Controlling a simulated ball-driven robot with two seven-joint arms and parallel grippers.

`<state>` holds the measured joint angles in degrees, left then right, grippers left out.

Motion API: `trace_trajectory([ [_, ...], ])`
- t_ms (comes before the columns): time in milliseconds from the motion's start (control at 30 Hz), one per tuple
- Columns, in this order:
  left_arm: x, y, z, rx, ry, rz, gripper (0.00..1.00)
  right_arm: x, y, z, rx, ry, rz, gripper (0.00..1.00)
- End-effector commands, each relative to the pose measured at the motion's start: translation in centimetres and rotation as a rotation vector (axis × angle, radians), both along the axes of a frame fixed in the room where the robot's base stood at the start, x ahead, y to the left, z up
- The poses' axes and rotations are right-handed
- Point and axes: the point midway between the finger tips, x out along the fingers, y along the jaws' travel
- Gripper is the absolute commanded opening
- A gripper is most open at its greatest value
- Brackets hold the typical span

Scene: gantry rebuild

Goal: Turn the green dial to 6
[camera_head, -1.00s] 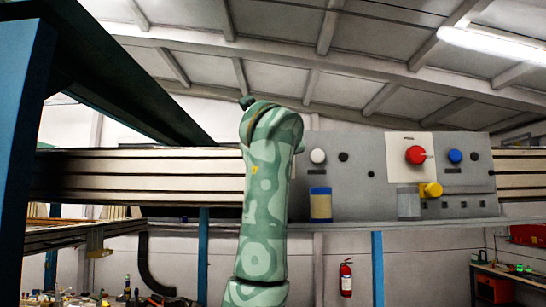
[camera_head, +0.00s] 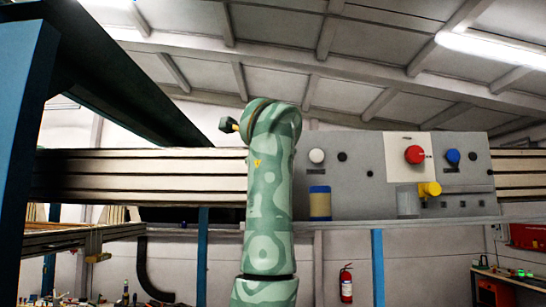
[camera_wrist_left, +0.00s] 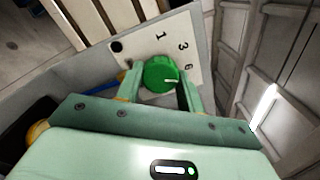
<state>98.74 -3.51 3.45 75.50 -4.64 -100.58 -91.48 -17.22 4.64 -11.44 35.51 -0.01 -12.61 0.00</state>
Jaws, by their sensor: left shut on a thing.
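In the left wrist view the green dial (camera_wrist_left: 160,74) sits on a white plate with the black numerals 1, 3 and 6. My left gripper (camera_wrist_left: 160,80) is shut on the dial, one finger on each side. The dial's white mark points right, to the side where the 6 (camera_wrist_left: 188,66) is printed; I cannot tell if they line up exactly. In the head view my patterned green arm (camera_head: 268,200) rises in front of the grey panel's left end, and the dial is hidden there. My right gripper is not in view.
The grey panel (camera_head: 350,190) carries a red knob (camera_head: 414,155), a blue knob (camera_head: 453,156), a white knob (camera_head: 317,156), a yellow knob (camera_head: 430,189) and a blue-topped yellow cylinder (camera_head: 320,203). A pale ribbed beam (camera_head: 140,177) runs behind my arm.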

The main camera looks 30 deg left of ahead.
Motion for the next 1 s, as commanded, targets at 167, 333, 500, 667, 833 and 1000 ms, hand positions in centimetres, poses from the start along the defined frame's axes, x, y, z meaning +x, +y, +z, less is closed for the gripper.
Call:
trace_trajectory([
  [167, -0.05, 0.00, 0.02, -0.026, -0.017, 0.002, 0.15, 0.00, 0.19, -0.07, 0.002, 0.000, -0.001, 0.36],
  [333, -0.04, 0.01, 0.02, -0.032, -0.020, 0.002, 0.15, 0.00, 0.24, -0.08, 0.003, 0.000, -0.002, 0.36],
  [500, -0.03, 0.01, 0.00, -0.031, -0.020, 0.002, 0.15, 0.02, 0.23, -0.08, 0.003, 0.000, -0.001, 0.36],
  [667, -0.03, 0.01, -0.01, -0.032, -0.019, 0.001, 0.59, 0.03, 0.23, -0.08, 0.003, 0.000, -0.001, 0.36],
  [833, -0.01, 0.00, -0.02, -0.031, -0.019, 0.001, 0.59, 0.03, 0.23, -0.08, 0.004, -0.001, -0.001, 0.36],
  [1000, -0.28, -0.20, -0.07, -0.031, -0.019, 0.000, 0.59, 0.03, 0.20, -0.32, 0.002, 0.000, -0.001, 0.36],
])
